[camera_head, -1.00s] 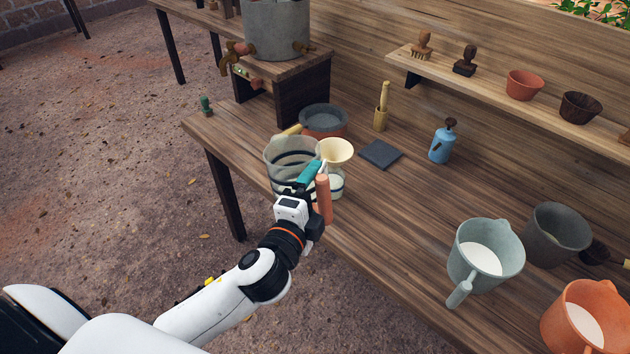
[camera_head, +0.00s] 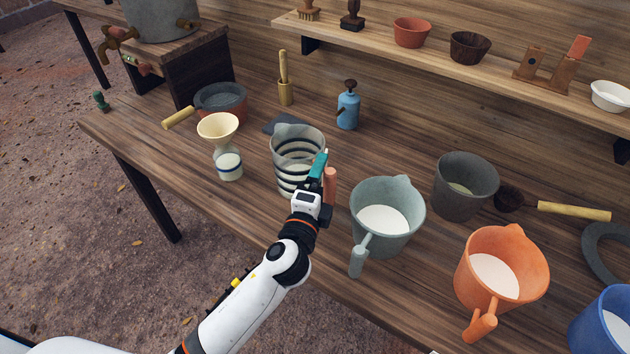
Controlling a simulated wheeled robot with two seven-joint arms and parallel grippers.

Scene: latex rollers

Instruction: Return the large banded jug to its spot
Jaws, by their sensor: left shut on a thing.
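The large banded jug (camera_head: 297,146) is clear with dark bands and has a little pale liquid low inside. It stands upright over the middle of the workbench, left of the grey-green jug. Whether its base touches the wood I cannot tell. The gripper hides part of the jug's lower side. My right gripper is not in view.
Right of the jug stand a grey-green jug (camera_head: 405,207), a dark grey jug (camera_head: 463,204), an orange jug (camera_head: 520,262) and a blue jug (camera_head: 590,335). A funnel (camera_head: 218,127) in a small bottle stands left.

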